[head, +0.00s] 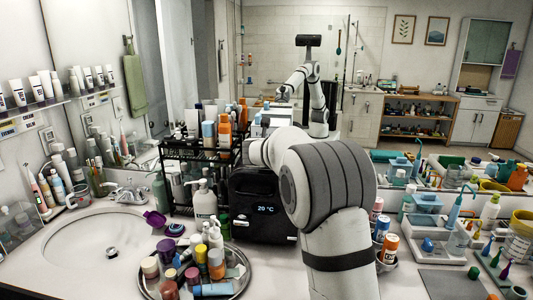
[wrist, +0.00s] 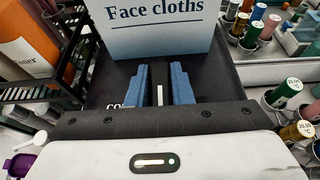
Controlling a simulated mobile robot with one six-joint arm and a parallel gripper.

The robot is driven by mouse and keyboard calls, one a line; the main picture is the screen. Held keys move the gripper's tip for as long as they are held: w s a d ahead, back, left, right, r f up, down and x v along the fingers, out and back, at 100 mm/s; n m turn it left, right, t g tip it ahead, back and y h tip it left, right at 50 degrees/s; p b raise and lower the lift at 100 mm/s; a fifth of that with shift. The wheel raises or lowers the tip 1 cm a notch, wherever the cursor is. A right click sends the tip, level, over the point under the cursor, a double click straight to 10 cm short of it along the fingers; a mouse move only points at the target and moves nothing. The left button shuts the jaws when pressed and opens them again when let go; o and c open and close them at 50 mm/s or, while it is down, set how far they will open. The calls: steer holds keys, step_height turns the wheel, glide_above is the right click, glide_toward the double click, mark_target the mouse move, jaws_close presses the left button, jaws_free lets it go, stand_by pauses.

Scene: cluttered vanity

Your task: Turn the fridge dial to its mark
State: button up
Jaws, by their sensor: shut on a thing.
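The black mini fridge (head: 255,225) stands on the counter with a lit display reading 20 °C. In the wrist view its dark top (wrist: 105,82) lies under my gripper. My gripper (wrist: 160,72) has two blue fingers closed on the narrow black grip of the dial (wrist: 158,76). A white stripe shows between the fingers. Partly hidden light letters, seemingly "CO", show left of the fingers. The dial's mark is not clearly visible. In the head view my arm hides the gripper and the dial.
A box labelled "Face cloths" (wrist: 160,28) stands just beyond the fingers. A black wire rack (head: 190,172) with bottles is left of the fridge. A round tray (head: 238,284) of bottles is in front. Bottles and cups crowd the right.

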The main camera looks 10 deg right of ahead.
steer(key=shift+a, duration=0.1)
jaws_close()
steer(key=shift+n+y, duration=0.4)
steer(key=shift+y, duration=0.1)
steer(key=shift+t+b, duration=0.3)
steer(key=shift+n+y, duration=1)
steer(key=shift+y, duration=0.1)
steer(key=shift+r+n+y, duration=0.1)
steer(key=shift+n+y, duration=1.1)
steer(key=shift+y, duration=0.2)
steer(key=shift+d+n+y, duration=0.2)
steer(key=shift+n+y, duration=0.1)
steer(key=shift+y, duration=0.1)
steer(key=shift+n+g+y+p, duration=0.8)
steer(key=shift+n+y+p, duration=0.2)
steer(key=shift+n+y, duration=1)
steer(key=shift+a+y, duration=0.1)
steer(key=shift+y, duration=0.2)
